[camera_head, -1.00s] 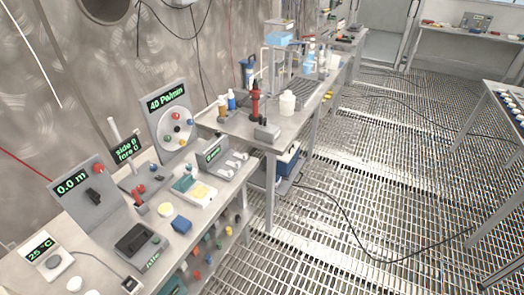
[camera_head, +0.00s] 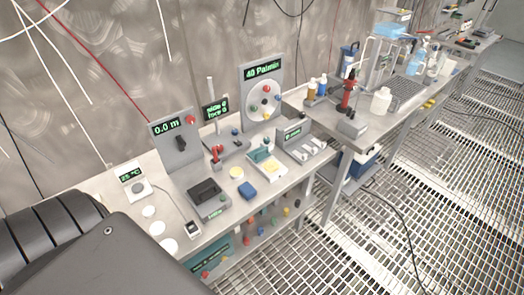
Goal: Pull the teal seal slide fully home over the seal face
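A small teal piece (camera_head: 257,155) with a pale upright knob sits at the back of a white and yellow tray (camera_head: 268,170) on the near bench. It is too small to tell whether it is the seal slide or how far it covers any face. A teal panel (camera_head: 208,257) with a red knob shows below the bench's front edge, partly cut by the dark bulk in front. Neither gripper is in view.
A dark bulk fills the lower left and hides the bench's near end. The bench (camera_head: 178,205) carries a 0.0 m panel (camera_head: 174,138), a 40 Pa/min dial panel (camera_head: 263,92), a black-topped box (camera_head: 205,195) and a blue block (camera_head: 247,190). Grated floor (camera_head: 365,225) is open at right.

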